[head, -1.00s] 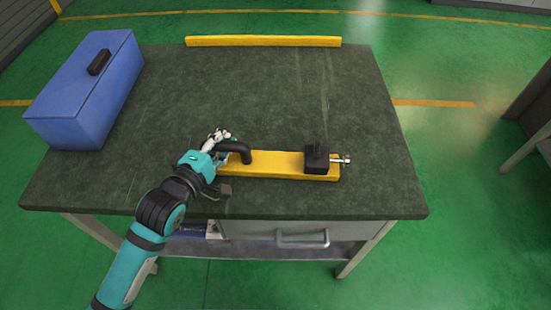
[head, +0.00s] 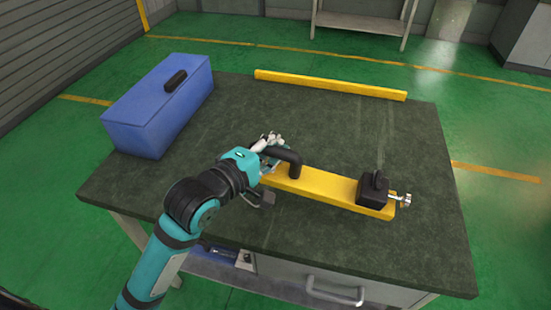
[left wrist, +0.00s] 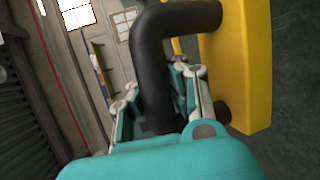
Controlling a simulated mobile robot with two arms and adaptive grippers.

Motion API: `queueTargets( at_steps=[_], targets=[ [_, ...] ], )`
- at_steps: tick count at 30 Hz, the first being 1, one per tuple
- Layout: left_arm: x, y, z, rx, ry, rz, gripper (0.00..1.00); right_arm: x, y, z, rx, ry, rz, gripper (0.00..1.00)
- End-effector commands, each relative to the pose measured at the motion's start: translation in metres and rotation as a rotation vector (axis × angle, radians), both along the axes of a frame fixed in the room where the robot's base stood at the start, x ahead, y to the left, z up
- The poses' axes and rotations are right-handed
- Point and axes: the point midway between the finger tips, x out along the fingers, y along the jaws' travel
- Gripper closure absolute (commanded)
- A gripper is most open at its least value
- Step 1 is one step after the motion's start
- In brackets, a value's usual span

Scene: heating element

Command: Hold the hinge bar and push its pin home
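The yellow hinge bar (head: 325,190) lies near the table's front edge, with a black bent handle (head: 285,156) at its left end. A black block (head: 373,190) sits at its right end, and a silver pin (head: 404,199) sticks out beyond it to the right. My left gripper (head: 268,148) is at the handle. In the left wrist view, the black handle (left wrist: 152,75) passes between the fingers (left wrist: 160,105), which close in on both sides of it; the yellow bar (left wrist: 240,60) is at right. My right gripper is out of view.
A blue box (head: 160,110) with a black handle stands at the table's back left. A yellow strip (head: 330,84) lies along the back edge. The dark tabletop (head: 330,125) between strip and bar is clear. A drawer handle (head: 335,291) juts out below the front edge.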

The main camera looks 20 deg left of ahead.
Motion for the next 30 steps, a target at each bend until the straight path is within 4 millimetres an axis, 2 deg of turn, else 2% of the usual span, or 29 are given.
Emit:
queueTargets(
  at_steps=[3,14,30],
  targets=[
    [0.000,0.000,0.011,-0.006,-0.007,0.000,1.00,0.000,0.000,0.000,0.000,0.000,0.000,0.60],
    [0.000,0.000,0.011,-0.005,-0.005,0.000,1.00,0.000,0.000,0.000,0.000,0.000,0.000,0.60],
    [0.000,0.000,-0.011,-0.007,-0.005,0.000,1.00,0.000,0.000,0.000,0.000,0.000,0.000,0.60]
  ],
)
